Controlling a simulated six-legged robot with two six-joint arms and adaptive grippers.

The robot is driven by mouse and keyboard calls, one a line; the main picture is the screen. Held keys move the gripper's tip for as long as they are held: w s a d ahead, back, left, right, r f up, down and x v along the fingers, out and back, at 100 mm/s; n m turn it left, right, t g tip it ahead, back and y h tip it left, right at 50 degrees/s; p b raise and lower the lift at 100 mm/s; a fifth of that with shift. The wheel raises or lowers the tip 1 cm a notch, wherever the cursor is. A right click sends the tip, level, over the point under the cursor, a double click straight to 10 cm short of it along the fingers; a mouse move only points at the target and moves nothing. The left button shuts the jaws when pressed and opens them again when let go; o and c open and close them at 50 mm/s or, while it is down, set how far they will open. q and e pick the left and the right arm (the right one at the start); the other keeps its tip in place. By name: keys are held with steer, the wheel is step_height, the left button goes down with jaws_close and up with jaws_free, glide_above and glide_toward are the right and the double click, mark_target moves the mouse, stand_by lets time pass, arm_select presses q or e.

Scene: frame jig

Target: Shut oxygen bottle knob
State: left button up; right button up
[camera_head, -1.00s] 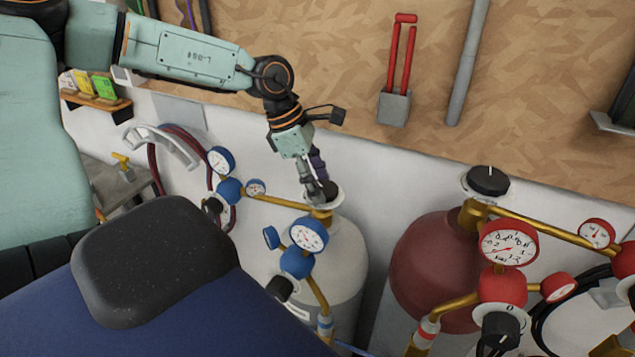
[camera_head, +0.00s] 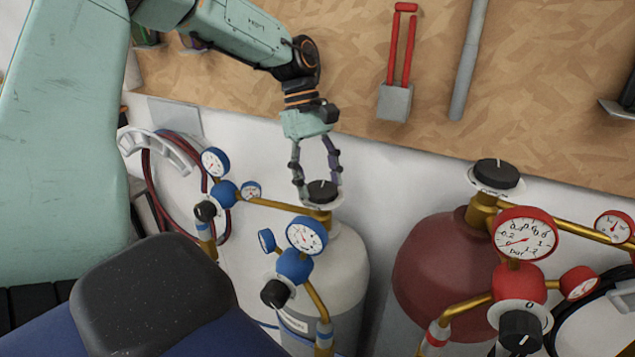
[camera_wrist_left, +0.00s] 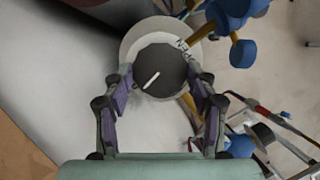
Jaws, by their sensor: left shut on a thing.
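The oxygen bottle (camera_head: 345,262) is the pale grey cylinder with blue gauges, left of the red one. Its black knob (camera_head: 322,190) sits on top within a pale collar and also shows in the left wrist view (camera_wrist_left: 160,66). There the knob's white pointer line lies slanted, and the collar's lettering, which looks like OPEN, is to its upper right. My left gripper (camera_head: 320,192) comes down from above, its two fingers shut on opposite sides of the knob. In the left wrist view the fingertips (camera_wrist_left: 163,82) flank the knob. My right gripper is not in view.
Blue gauges (camera_head: 306,236) and a brass pipe (camera_head: 285,205) stand close beside the bottle. A red bottle (camera_head: 432,262) with its own black knob (camera_head: 496,174) and red gauges is at the right. A wooden board (camera_head: 350,60) backs the wall.

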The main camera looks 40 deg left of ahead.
arm_select(q)
steer(key=shift+d+f+m+g, duration=0.1)
steer(key=shift+m+g, duration=0.3)
steer(key=shift+m, duration=0.8)
steer(key=o, duration=1.1)
steer(key=shift+w, duration=0.1)
steer(key=shift+o, duration=0.2)
